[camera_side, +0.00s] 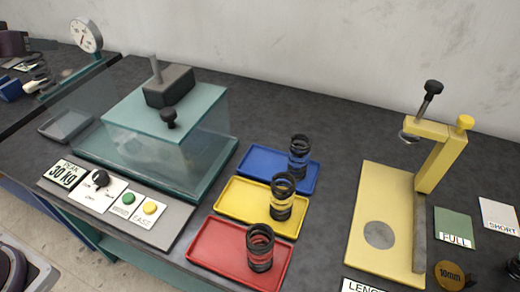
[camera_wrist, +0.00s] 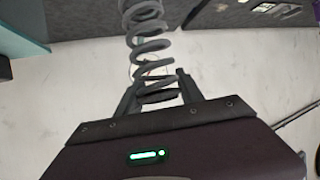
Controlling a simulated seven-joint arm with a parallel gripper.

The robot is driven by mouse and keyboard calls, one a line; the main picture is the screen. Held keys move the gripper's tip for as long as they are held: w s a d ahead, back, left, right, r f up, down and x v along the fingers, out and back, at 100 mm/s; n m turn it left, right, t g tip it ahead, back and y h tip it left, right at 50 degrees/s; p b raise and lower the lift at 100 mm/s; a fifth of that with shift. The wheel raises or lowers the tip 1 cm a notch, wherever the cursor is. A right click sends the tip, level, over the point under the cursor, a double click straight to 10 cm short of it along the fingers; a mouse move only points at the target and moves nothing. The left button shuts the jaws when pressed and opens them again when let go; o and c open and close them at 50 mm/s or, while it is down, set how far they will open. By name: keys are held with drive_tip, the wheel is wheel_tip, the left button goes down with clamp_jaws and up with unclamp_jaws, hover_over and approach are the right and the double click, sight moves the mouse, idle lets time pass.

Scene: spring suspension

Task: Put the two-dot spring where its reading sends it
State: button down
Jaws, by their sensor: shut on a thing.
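My gripper (camera_wrist: 158,88) is shut on a grey coil spring (camera_wrist: 148,42) in the wrist view. The spring stands out beyond the fingers, with pale floor behind it and the dark table edge at the top. No dots can be made out on it, so I cannot tell whether it is the two-dot spring.
A clear-walled box (camera_side: 165,112) with a dark block on top stands left, behind a "PEAK 30 kg" display (camera_side: 64,173) and buttons. A yellow gauge stand (camera_side: 378,195) stands right, near "FULL" (camera_side: 455,228) and "SHORT" (camera_side: 500,215) cards. A dial (camera_side: 86,36) is at far left.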

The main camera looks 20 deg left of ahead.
drive_tip(key=s+a+r+n+g+y, duration=0.2)
drive_tip(key=s+a+r+n+y, duration=0.15)
drive_tip(key=s, duration=0.35)
drive_tip(key=w+d+r+m+t+h, duration=0.25)
drive_tip(key=w+d+m+h, duration=0.4)
drive_tip(key=w+d, duration=1.1)
drive_tip(key=w+d+f+m+h, duration=0.1)
drive_tip(key=w+d+m+h, duration=0.1)
drive_tip(key=d, duration=0.9)
drive_tip(key=w+d+f+m+h, duration=0.1)
drive_tip(key=w+d+m+h, duration=0.15)
drive_tip(key=d, duration=0.85)
drive_tip(key=d+f, duration=1.3)
drive_tip(key=d, duration=0.1)
wheel_tip(320, 180, down, 11)
drive_tip(key=shift+s+d+n, duration=0.3)
drive_tip(key=shift+n, duration=0.15)
